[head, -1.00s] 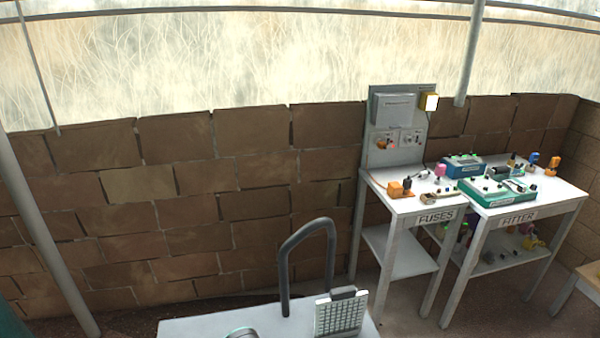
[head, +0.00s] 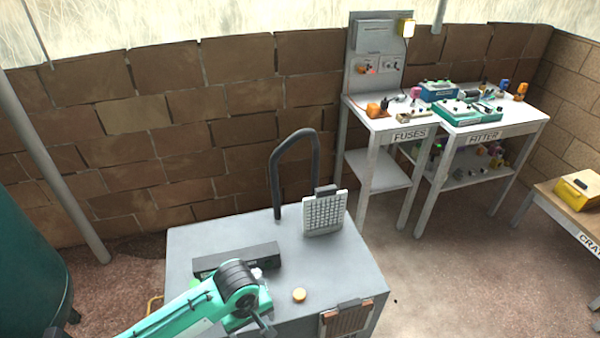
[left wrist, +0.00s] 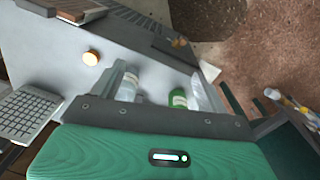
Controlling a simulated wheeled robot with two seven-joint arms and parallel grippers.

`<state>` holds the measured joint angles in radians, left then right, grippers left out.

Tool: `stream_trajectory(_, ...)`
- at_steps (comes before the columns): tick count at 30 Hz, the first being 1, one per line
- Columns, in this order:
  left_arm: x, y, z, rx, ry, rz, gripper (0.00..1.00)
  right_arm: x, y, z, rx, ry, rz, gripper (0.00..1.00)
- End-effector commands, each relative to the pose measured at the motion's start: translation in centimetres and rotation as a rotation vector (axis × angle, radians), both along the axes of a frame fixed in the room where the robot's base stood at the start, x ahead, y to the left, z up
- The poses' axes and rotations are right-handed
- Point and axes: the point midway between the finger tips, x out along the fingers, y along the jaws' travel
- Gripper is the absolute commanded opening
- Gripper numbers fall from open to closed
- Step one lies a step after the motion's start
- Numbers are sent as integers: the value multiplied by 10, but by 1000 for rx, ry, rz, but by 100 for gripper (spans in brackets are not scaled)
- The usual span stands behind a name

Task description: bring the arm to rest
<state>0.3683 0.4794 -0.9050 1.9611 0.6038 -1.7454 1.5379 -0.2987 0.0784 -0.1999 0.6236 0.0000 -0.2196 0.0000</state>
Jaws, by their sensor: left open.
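My left arm (head: 178,312) comes in from the lower left of the head view, teal with a black ribbed joint, over a grey cabinet top (head: 345,262). My right gripper is not in view.
The grey top carries a looped dark handle (head: 276,180), a white keypad (head: 325,213), a long black box (head: 238,259) and a yellow knob (head: 299,295). FUSES (head: 380,122) and FITTER (head: 500,128) tables stand behind. A yellow box (head: 577,189) sits at right. Floor between is clear.

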Motion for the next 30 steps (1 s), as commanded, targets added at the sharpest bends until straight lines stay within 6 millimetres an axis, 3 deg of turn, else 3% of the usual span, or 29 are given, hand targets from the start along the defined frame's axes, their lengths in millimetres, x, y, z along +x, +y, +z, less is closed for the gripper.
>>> stream_trajectory(12,-26,-20,7,-113,-74,-191,77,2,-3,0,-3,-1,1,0)
stream_trajectory(18,-45,-21,15,-169,-160,-323,77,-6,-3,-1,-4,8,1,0)
stream_trajectory(23,-65,-2,22,-164,-251,-433,77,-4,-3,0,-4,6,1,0)
stream_trajectory(30,-96,47,28,-59,-327,-559,77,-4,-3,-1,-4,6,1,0)
